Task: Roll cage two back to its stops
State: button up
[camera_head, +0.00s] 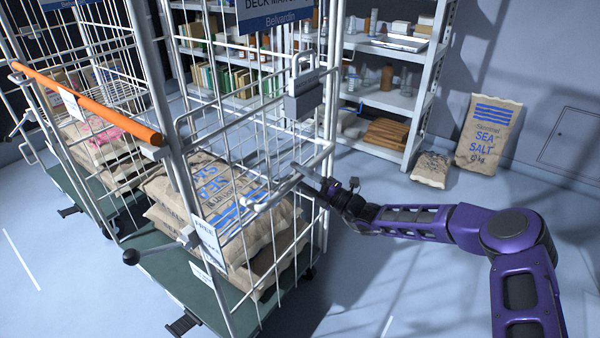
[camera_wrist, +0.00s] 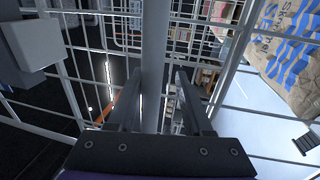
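A white wire roll cage (camera_head: 330,120) with a dark green base (camera_head: 180,283) stands in front of me, with printed salt sacks (camera_head: 220,205) inside. Another cage (camera_head: 60,35) stands to its left; I cannot read which is cage two. Contact with the post cannot be told.
Shelves (camera_head: 435,90) with boxes and jars stand behind the cage. A large Sea Salt sack (camera_head: 488,135) leans on the right wall, beside a small sack (camera_head: 431,169). A grey lock-like box (camera_head: 304,97) hangs on the cage. Floor is clear at the lower right.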

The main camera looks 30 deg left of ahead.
jog(key=shift+o, duration=0.5)
jog(key=shift+w+r, duration=0.1)
jog(key=shift+r, duration=0.1)
jog(key=shift+d, duration=0.1)
jog(key=shift+d, duration=0.3)
jog(key=v, duration=1.6)
jog(key=shift+d+p, duration=0.3)
jog(key=shift+p, duration=0.1)
jog(key=shift+f, duration=0.2)
